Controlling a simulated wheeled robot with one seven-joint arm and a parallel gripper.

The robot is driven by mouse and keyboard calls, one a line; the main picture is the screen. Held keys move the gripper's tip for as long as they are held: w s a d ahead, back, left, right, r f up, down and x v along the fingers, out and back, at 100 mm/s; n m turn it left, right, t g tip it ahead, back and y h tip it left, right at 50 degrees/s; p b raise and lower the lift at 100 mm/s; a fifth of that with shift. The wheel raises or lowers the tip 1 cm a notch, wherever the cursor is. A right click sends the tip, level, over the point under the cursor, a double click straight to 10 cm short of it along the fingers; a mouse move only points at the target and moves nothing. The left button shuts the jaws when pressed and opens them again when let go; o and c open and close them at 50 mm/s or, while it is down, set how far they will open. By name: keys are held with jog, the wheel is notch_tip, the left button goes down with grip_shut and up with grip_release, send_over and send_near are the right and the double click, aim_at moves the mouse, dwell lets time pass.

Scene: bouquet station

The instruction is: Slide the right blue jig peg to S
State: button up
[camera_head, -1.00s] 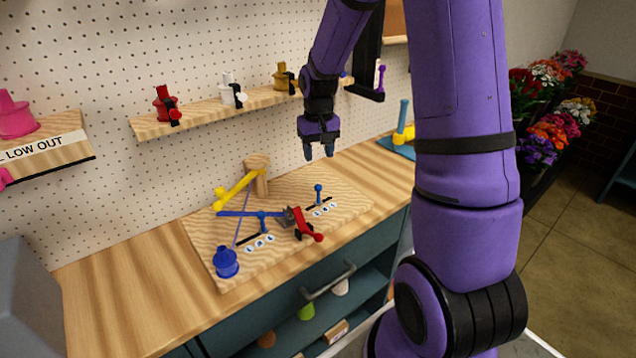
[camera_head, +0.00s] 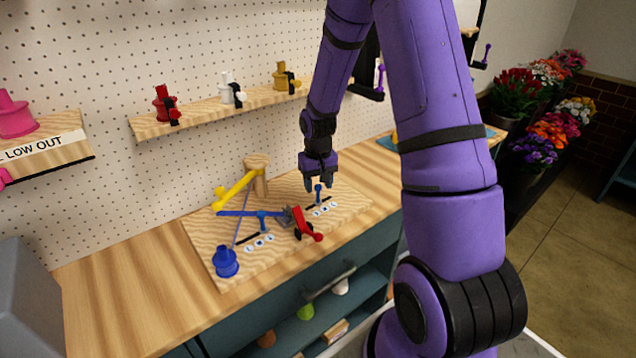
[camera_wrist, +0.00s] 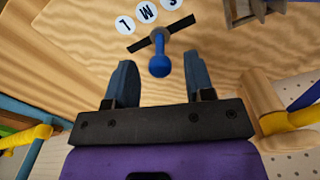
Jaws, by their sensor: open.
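The right blue jig peg (camera_head: 318,192) stands upright in a short dark slot on the wooden jig board (camera_head: 352,208). In the wrist view the peg's round blue head (camera_wrist: 159,64) shows close up, with its base near the middle of the slot (camera_wrist: 183,24). Round white labels L (camera_wrist: 125,24), M (camera_wrist: 147,12) and a partly cut-off S (camera_wrist: 171,3) line the slot, with M nearest the peg base. My gripper (camera_head: 318,187) is open and points down over the peg.
A left blue peg (camera_head: 262,220) stands in its own slot. A red lever clamp (camera_head: 305,226), a blue spool (camera_head: 226,262) and a wooden post (camera_head: 258,175) with a yellow arm (camera_head: 236,188) share the board. The bench (camera_head: 120,285) is clear at front left.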

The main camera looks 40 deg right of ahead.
grip_shut()
jog(key=shift+a, duration=1.7)
grip_release()
jog(key=shift+a, duration=0.15)
jog(key=shift+r, duration=0.15)
notch_tip(320, 180, up, 11)
jog(key=shift+f, duration=0.2)
jog(key=shift+r, duration=0.1)
